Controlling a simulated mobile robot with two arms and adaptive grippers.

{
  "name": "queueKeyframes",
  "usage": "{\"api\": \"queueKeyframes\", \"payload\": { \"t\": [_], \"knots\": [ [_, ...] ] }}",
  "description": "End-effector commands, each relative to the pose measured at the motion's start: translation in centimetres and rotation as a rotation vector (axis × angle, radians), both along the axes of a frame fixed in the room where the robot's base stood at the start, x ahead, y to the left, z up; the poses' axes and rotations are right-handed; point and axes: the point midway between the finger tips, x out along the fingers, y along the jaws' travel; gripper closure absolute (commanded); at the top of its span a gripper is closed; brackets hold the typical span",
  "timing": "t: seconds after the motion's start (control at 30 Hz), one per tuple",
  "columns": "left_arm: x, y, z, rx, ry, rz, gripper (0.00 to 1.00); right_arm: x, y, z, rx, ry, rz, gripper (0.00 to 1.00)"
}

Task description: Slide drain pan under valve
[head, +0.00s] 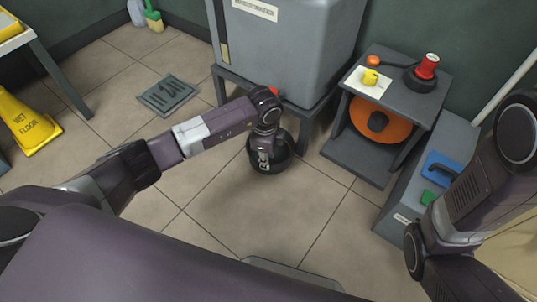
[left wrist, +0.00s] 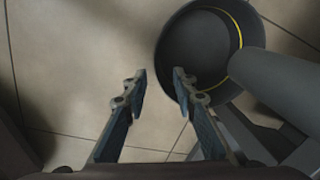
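The drain pan, a round black vessel (head: 283,158), sits on the tiled floor just in front of the grey tank's stand. In the left wrist view the pan (left wrist: 200,45) shows its dark inside and a thin yellow line. My left gripper (head: 264,160) is at the pan in the head view, partly covering it. In the left wrist view the gripper (left wrist: 160,74) is open, one fingertip over the pan's inside and the other over bare floor, with the rim between them. Contact cannot be told. A small red part (head: 273,91), perhaps the valve, shows low on the tank, mostly behind my arm. My right gripper is out of view.
The grey tank (head: 290,45) stands on a dark stand (head: 305,112). To its right is a dark shelf (head: 405,95) with an orange disc (head: 380,122). A floor drain (head: 168,95) and a yellow wet-floor sign (head: 28,122) are at left. Floor in front of the pan is clear.

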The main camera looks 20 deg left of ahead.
Motion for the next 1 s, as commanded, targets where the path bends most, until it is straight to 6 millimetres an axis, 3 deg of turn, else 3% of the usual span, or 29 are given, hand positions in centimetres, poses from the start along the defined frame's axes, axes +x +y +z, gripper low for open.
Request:
{"api": "queueKeyframes", "payload": {
  "t": [0.47, 1.0],
  "knots": [
    [0.1, -0.1, -0.7, -0.002, -0.001, -0.001, 0.74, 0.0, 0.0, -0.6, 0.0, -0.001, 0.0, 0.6],
    [0.7, -0.1, -7.2, -0.003, -0.001, -0.002, 0.74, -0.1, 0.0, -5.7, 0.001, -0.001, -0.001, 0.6]
  ]
}}
